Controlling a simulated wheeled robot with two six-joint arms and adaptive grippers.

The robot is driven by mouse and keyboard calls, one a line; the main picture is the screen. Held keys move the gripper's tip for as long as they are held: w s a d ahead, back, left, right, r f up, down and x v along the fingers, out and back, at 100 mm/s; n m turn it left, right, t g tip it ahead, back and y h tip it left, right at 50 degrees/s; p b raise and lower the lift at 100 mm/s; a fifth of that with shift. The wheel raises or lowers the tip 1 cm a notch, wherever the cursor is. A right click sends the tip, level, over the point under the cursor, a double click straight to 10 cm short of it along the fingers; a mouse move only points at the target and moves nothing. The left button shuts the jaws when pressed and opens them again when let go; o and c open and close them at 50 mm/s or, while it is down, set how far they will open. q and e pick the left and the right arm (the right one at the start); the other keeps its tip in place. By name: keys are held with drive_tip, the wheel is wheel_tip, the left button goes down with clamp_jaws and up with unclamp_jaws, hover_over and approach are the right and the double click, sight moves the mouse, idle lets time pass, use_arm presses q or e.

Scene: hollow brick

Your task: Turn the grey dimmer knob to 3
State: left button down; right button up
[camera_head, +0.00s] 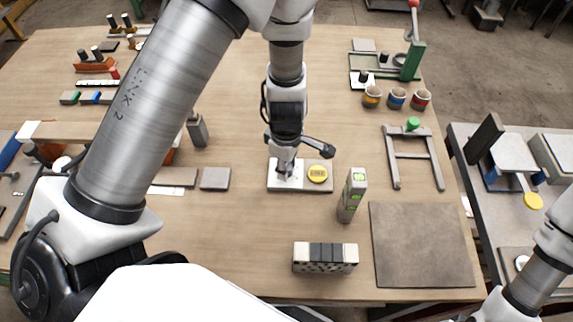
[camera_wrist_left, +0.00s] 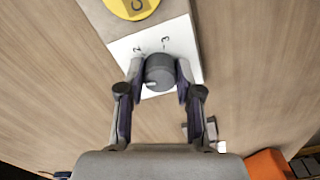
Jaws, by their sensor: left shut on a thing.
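In the head view my left gripper (camera_head: 287,172) points down onto the white plate (camera_head: 275,185) and mostly hides the knob. My right gripper is out of view.
A yellow round button (camera_head: 317,174) sits on the same board, right of the plate. A black-and-white block (camera_head: 325,257) lies nearer. A grey mat (camera_head: 420,245) covers the table's near right.

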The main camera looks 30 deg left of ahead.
use_arm(q)
drive_tip(key=m+b, duration=0.1)
drive_tip(key=m, duration=0.4)
drive_tip(key=shift+f+b, duration=0.15)
drive_tip(key=shift+b, duration=0.2)
drive_tip(key=m+b, duration=0.2)
drive_tip(key=m, duration=0.3)
drive_tip(key=shift+s+m, duration=0.1)
drive_tip(key=shift+m, duration=0.3)
drive_tip(key=m+b, duration=0.2)
drive_tip(key=m, duration=0.3)
drive_tip(key=m+b, duration=0.1)
drive_tip(key=m, duration=0.4)
drive_tip(key=shift+a+m+b, duration=0.1)
drive_tip(key=shift+m+b, duration=0.25)
drive_tip(key=shift+m, duration=0.05)
drive_tip(key=c, duration=0.8)
unclamp_jaws()
drive_tip(key=shift+o, duration=0.2)
drive_tip(key=shift+r, duration=0.2)
